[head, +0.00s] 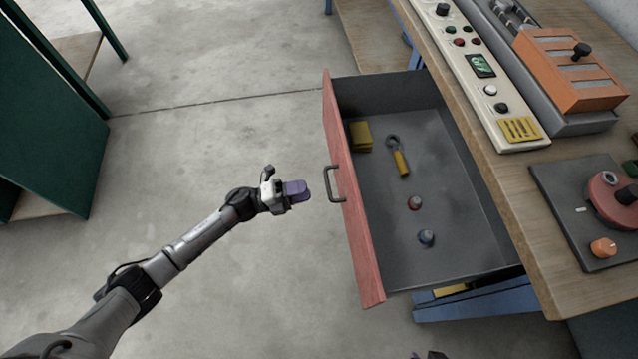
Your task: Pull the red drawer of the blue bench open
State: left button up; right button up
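The red drawer (352,225) of the blue bench (478,300) stands pulled well out, its grey inside showing. Its dark bar handle (332,184) sits on the middle of the red front. My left gripper (298,190), with purple fingers, is to the left of the handle, with a small gap between them in the picture. Its fingers overlap from this angle, so I cannot tell whether they are open or shut. Only small dark bits at the bottom edge may belong to my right gripper; its fingers are hidden.
The wooden benchtop (500,190) carries control panels. A green cabinet (50,130) stands at left. The concrete floor between is clear.

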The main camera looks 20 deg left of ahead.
pick_arm(q)
jog(key=v, duration=0.6)
jog(key=shift+a+p, duration=0.15)
jog(key=shift+p, duration=0.15)
jog(key=shift+s, duration=0.1)
